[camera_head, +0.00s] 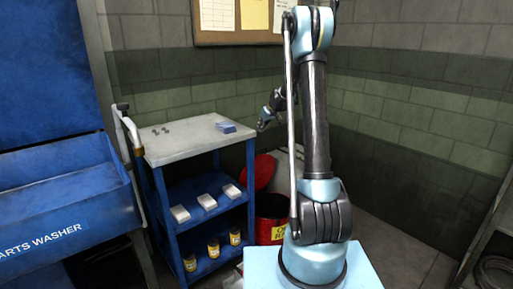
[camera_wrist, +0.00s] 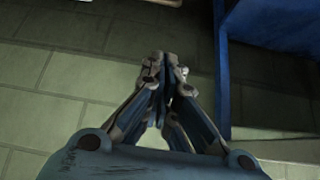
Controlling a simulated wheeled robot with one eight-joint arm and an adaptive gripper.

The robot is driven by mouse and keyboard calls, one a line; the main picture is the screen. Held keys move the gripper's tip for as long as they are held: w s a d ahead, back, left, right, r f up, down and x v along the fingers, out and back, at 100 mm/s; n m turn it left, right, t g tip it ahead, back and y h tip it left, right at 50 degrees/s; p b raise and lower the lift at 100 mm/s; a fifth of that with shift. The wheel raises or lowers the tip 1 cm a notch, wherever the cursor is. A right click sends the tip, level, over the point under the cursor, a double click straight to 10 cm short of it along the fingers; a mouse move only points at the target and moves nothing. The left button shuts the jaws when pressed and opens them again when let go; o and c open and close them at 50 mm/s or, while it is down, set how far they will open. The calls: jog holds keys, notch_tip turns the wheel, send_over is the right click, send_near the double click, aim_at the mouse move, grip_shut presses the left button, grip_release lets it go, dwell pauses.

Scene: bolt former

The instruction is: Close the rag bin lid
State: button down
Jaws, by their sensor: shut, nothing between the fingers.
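The red rag bin (camera_head: 270,213) stands on the floor between the blue cart and my arm, partly hidden by both. Its round red lid (camera_head: 264,171) is up, tilted steeply at the back of the bin. My gripper (camera_head: 266,118) is above and behind the lid, near the wall, apart from it. In the wrist view my gripper (camera_wrist: 161,58) has its fingertips together with nothing between them. The bin and lid do not show in the wrist view.
A blue cart (camera_head: 199,145) with a pale top stands left of the bin, holding small boxes and yellow-labelled bottles. A blue parts washer (camera_head: 65,205) is at far left. Block walls rise behind. The floor at right (camera_head: 405,262) is partly clear.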

jog(key=s+d+f+x, duration=0.1)
jog(key=d+f+x, duration=0.1)
jog(key=x, duration=1.2)
jog(key=shift+s+n, duration=0.25)
jog(key=shift+n, duration=0.05)
jog(key=shift+d, duration=0.1)
